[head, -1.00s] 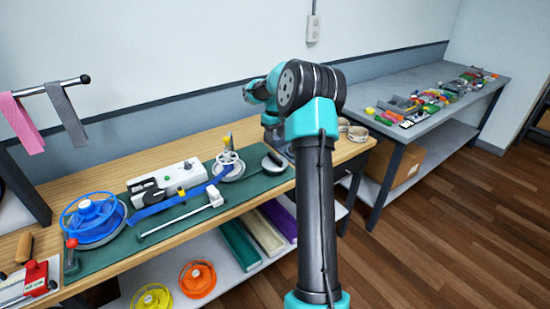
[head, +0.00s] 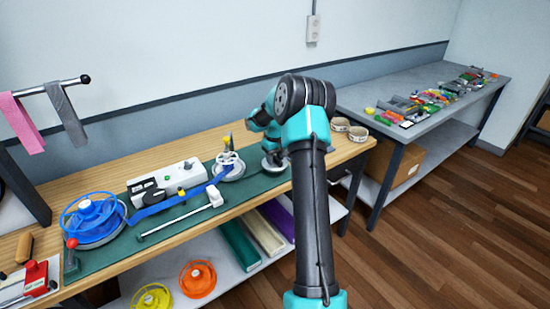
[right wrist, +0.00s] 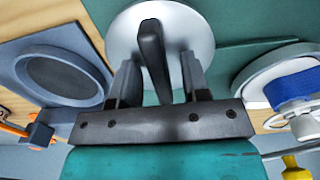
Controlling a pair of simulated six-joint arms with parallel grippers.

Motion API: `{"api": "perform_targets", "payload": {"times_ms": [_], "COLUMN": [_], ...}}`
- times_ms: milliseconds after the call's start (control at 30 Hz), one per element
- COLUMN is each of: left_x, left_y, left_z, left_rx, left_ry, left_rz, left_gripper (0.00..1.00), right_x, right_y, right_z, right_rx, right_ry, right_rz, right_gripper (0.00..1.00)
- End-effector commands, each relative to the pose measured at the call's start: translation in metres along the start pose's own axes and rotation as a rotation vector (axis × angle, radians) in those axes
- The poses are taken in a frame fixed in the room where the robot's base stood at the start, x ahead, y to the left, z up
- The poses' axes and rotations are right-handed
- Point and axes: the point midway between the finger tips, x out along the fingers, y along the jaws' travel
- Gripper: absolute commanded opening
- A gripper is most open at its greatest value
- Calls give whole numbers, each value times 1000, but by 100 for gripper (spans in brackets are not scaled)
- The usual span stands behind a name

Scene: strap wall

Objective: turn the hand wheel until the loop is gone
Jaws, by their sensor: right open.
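The hand wheel, a silver disc (head: 271,163) with a black bar handle, sits at the right end of the green mat. In the right wrist view the disc (right wrist: 187,30) and its black bar (right wrist: 153,60) are close. My right gripper (right wrist: 158,74) is open, its fingers on either side of the bar; I cannot tell whether they touch it. In the head view my arm hides the fingers. A blue strap (head: 165,205) runs from the blue reel (head: 92,217) at left toward a pale reel (head: 229,168) beside the wheel. I cannot make out a clear loop. My left gripper is out of view.
A white control box (head: 178,178) stands behind the strap, and a white-ended rod (head: 180,222) lies in front. Two round cups (head: 357,133) stand at the bench's right end. A red-handled clamp (head: 37,275) is at far left. A cluttered grey table (head: 375,95) stands right.

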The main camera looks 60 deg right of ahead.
Motion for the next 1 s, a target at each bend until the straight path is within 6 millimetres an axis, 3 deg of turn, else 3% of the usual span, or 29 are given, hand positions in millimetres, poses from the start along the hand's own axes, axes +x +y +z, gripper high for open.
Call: {"api": "perform_targets", "payload": {"times_ms": [67,467,1000], "left_x": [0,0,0], "left_y": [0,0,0], "left_z": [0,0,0], "left_rx": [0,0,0], "left_ry": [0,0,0], "left_rz": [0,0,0], "left_gripper": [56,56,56], "right_x": [0,-1,-1], "right_y": [0,0,0], "right_z": [0,0,0], "right_rx": [0,0,79], "right_ry": [0,0,0], "right_rz": [0,0,0], "right_gripper": [40,1,0]}}
